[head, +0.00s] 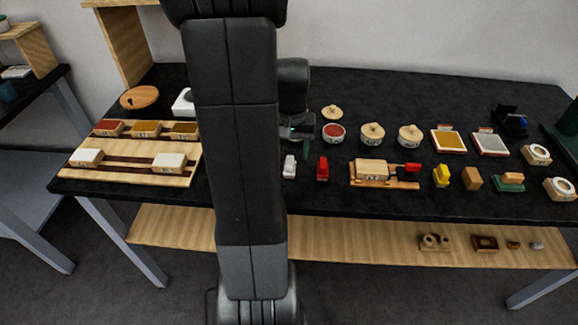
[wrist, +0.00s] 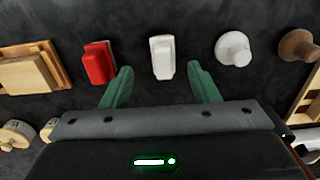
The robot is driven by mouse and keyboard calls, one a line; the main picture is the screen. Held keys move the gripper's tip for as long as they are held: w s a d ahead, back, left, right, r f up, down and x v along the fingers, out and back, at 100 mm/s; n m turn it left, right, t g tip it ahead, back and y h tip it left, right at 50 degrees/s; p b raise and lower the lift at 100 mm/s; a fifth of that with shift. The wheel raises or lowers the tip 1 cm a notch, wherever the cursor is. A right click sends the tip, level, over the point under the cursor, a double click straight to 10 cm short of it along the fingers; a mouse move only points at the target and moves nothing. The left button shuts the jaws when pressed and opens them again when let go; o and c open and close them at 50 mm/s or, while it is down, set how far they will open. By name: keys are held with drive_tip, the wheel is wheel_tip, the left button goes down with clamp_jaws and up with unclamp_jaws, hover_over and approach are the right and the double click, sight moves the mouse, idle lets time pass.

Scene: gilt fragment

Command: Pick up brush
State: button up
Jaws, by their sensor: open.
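My gripper (wrist: 159,70) is open, with its two green fingers spread and empty. In the wrist view a small white block-like piece (wrist: 161,52) lies on the black tabletop, just beyond and between the fingertips, not gripped. It also shows in the head view (head: 289,166). A similar red piece (wrist: 98,62) lies left of the fingers, and in the head view (head: 322,168) it is right of the white one. I cannot tell for sure which piece is the brush. In the head view my arm hides part of the table and most of my gripper.
A wooden block on a board (head: 372,170) stands right of the red piece. In the wrist view a white knob (wrist: 233,48) is right of the fingers. Lidded round pots (head: 372,134) stand farther back. A wooden rack (head: 125,172) is at the left.

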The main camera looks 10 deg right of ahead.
sight(290, 160)
drive_tip(key=shift+w+a+f, duration=0.1)
drive_tip(key=shift+w+f, duration=0.05)
drive_tip(key=shift+f, duration=1.3)
drive_tip(key=shift+w+a+f, duration=0.1)
drive_tip(key=shift+f, duration=1.3)
drive_tip(key=shift+c, duration=0.2)
drive_tip(key=c, duration=1)
